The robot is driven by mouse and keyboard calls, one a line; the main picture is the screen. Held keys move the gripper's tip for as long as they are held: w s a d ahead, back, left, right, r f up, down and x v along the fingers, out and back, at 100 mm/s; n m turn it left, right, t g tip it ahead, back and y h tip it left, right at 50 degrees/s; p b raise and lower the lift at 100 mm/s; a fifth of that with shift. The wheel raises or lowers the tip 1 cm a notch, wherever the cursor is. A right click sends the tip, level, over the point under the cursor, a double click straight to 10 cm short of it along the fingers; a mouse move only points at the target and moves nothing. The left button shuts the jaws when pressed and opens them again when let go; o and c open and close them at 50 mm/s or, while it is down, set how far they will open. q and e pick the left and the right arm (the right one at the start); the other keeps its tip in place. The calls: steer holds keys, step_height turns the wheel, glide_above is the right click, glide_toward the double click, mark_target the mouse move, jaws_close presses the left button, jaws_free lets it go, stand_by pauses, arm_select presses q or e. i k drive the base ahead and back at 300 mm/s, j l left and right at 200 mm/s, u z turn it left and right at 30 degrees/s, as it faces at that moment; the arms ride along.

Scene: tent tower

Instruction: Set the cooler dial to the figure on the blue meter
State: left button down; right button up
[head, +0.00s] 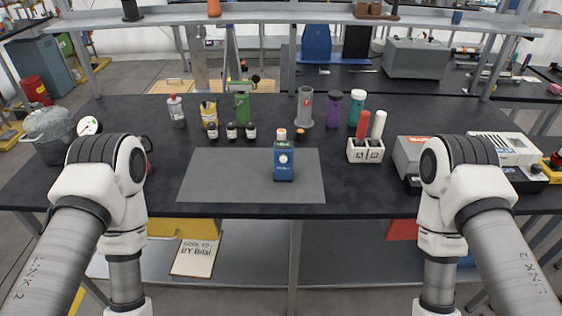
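A small blue box with a white round face (284,160) stands upright on the grey mat (225,180), near the middle of the bench; it looks like the blue meter. Its figure is too small to read. A white round gauge or dial (89,125) shows at the left, beside a grey lidded pot (48,125). A white and grey device with a red label (413,153) stands at the right, partly hidden by my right arm. I cannot tell which of these is the cooler. Both my arms bend down at the front, and both grippers are outside the view.
A handwritten card (196,257) beginning "COOL TO" is below the bench. Bottles stand behind the mat, including a green one (242,107) and a purple one (334,109). A white two-hole block (366,149) holds a red and a white stick. The mat's left half is clear.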

mark_target(535, 169)
steer(key=z, duration=1.5)
